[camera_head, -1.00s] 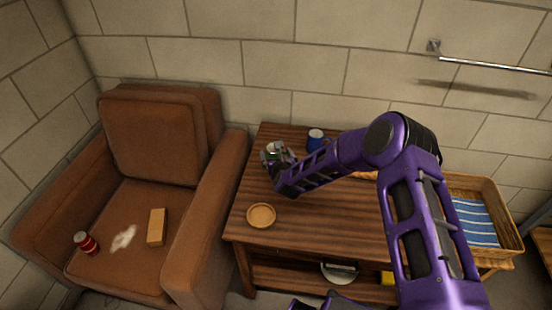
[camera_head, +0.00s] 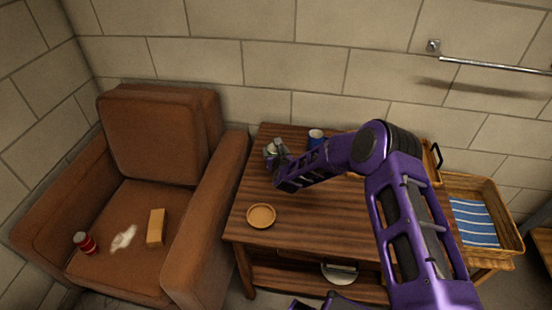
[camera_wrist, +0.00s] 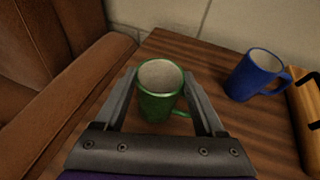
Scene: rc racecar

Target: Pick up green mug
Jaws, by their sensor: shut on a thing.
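The green mug (camera_wrist: 160,97) is upright between the two fingers of my gripper (camera_wrist: 163,90) in the wrist view. Its pale inside faces up and its handle points to the lower right. My gripper is shut on the mug, with one finger on each side. In the head view, my gripper (camera_head: 275,152) is at the back left of the wooden table (camera_head: 300,214), where it largely hides the mug. I cannot tell whether the mug's base touches the table.
A blue mug (camera_wrist: 256,75) stands to the right, also in the head view (camera_head: 315,138). A round wooden dish (camera_head: 261,216) lies at the table's front left. A brown armchair (camera_head: 153,138) adjoins the left; a wicker basket (camera_head: 510,230) is right.

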